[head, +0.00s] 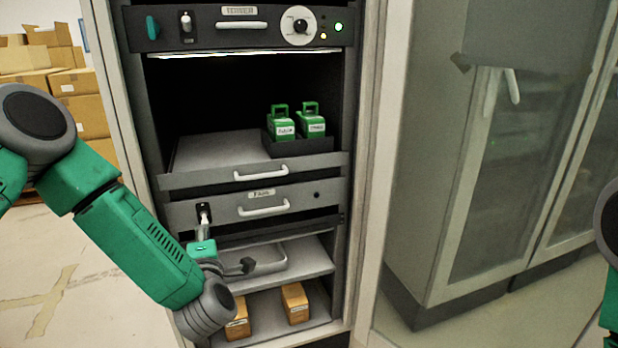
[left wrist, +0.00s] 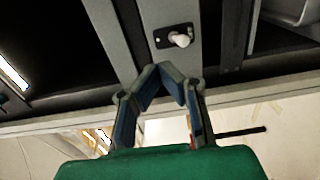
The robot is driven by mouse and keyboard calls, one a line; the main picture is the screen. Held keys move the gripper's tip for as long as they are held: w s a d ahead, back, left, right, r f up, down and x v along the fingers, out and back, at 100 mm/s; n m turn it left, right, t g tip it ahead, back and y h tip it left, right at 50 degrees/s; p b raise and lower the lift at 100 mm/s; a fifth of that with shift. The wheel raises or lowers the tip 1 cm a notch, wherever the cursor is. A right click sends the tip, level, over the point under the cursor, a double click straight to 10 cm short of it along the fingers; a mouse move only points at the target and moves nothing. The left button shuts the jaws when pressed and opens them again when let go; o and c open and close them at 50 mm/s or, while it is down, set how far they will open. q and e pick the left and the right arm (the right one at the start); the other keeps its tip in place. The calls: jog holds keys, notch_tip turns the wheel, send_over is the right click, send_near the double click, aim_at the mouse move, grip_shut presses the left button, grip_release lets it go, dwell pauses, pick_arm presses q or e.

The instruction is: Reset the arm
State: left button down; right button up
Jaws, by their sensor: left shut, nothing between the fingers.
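My left arm comes in from the left and bends up in front of the rack. My left gripper (head: 203,226) is just below a small switch with a pale knob on a black plate, set in a grey drawer front (head: 235,208). In the left wrist view my left gripper (left wrist: 160,72) has its fingertips together with nothing between them. The pale switch knob (left wrist: 180,39) is a little beyond the tips and appears apart from them. Part of my right arm (head: 610,290) shows at the right edge; its gripper is out of view.
A dark control panel (head: 258,27) is above. Small tan boxes (head: 295,302) sit on the lowest shelf. Cardboard boxes (head: 88,118) are at left; a glass-door cabinet (head: 520,170) is at right.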

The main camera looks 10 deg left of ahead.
pick_arm(q)
jog(key=s+d+f+m+g+h+p, duration=0.1)
jog(key=s+d+f+m+g+h, duration=0.25)
jog(key=s+d+f+m, duration=0.3)
jog(key=s+d+f+m+g+h+p, duration=0.1)
jog(key=s+d+f+m+g+h, duration=0.15)
jog(key=s+f+m+h, duration=0.45)
jog(key=s+f+m+g, duration=0.2)
jog(key=s+m+g, duration=0.1)
jog(key=s, duration=0.4)
jog(key=s+a+f+m+g+y+p, duration=0.1)
jog(key=s+f+m+g, duration=0.2)
jog(key=s, duration=0.5)
jog(key=s+a+f+m+g+p, duration=0.1)
jog(key=s+f+m+g, duration=0.1)
jog(key=s+m, duration=0.3)
jog(key=shift+s+f+g, duration=0.4)
jog(key=shift+s+f, duration=0.15)
jog(key=shift+s, duration=0.65)
jog(key=shift+w, duration=0.15)
